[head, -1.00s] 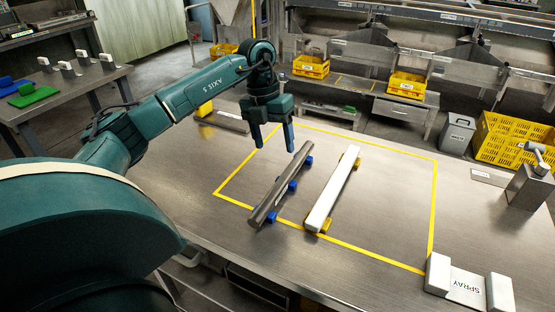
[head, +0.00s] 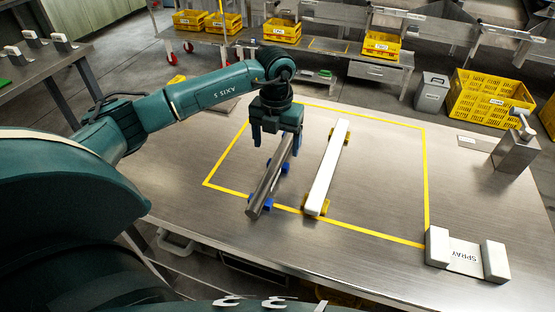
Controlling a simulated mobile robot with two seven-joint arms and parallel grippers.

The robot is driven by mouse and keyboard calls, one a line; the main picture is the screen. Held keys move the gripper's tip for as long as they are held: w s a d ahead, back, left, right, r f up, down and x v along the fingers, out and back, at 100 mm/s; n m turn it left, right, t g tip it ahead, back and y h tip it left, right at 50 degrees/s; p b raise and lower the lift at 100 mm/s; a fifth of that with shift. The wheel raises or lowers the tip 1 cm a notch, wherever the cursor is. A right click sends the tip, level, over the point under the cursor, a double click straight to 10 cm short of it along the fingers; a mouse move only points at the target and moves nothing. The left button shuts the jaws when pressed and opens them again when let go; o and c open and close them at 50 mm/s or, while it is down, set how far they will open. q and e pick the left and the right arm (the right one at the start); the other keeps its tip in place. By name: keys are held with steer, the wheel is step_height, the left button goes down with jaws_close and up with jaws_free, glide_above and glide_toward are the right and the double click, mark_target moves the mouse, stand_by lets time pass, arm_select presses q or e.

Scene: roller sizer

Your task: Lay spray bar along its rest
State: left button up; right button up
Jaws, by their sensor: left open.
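A grey metal bar (head: 264,189) lies tilted across the picture on small blue supports (head: 268,203). A white bar (head: 327,168) lies beside it, to the right, on yellow supports (head: 316,206). I cannot tell from any label which one is the spray bar. The rest marked SPRAY (head: 465,256) is a pale plate between two white blocks at the table's right front; nothing lies on it. My left gripper (head: 276,142) is open over the far end of the grey bar, its fingers pointing down on either side. Contact cannot be told. My right gripper is not in view.
A yellow line (head: 426,180) frames both bars on the steel table (head: 385,270). The table between the white bar and the rest is clear. A metal fixture (head: 516,147) stands at the right edge. Yellow crates (head: 490,98) and a grey bin (head: 432,92) stand beyond.

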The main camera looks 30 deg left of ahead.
mark_target(278, 156)
arm_select(q)
steer(key=f, duration=0.4)
steer(key=f+p, duration=0.1)
steer(key=f, duration=0.1)
steer(key=shift+w+f, duration=0.25)
